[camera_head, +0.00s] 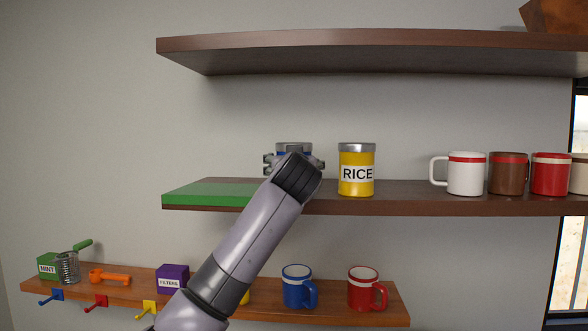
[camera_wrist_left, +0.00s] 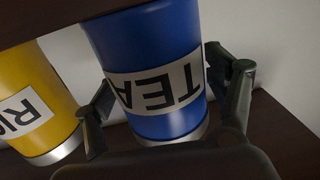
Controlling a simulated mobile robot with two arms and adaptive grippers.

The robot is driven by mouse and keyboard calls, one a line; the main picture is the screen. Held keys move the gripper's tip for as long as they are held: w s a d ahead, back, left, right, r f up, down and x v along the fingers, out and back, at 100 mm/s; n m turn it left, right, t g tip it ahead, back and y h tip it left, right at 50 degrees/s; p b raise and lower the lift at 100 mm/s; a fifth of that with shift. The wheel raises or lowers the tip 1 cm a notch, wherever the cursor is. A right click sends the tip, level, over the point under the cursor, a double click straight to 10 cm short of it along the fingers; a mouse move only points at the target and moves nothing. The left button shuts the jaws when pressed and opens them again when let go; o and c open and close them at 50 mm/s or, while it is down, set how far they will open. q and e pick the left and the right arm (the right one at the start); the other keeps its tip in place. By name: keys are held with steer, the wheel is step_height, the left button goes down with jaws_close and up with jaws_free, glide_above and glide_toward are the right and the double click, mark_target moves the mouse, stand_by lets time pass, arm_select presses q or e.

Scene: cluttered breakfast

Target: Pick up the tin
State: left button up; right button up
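The tin is blue with a white TEA label and a metal rim. It fills the middle of the left wrist view (camera_wrist_left: 150,55), upside down there. In the head view only its top (camera_head: 294,146) shows on the middle shelf; my left arm hides the rest. My left gripper (camera_head: 294,163) is at the tin, with one finger on each side of it. In the left wrist view the fingers (camera_wrist_left: 165,100) are spread about the tin's width, and I cannot make out firm contact. My right gripper is not in view.
A yellow RICE tin (camera_head: 357,177) stands close on the right. A green board (camera_head: 205,194) lies on the shelf's left end. White (camera_head: 467,174), brown (camera_head: 508,174) and red (camera_head: 550,175) mugs stand farther right. An upper shelf (camera_head: 370,54) overhangs; a lower shelf (camera_head: 120,285) holds several items.

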arm_select(q)
steer(key=c, duration=0.9)
steer(key=shift+r, duration=0.1)
steer(key=shift+c, duration=0.2)
steer(key=shift+r, duration=0.4)
step_height(320, 180, up, 8)
steer(key=shift+f+b, duration=0.1)
steer(key=shift+b, duration=0.65)
steer(key=shift+r, duration=0.65)
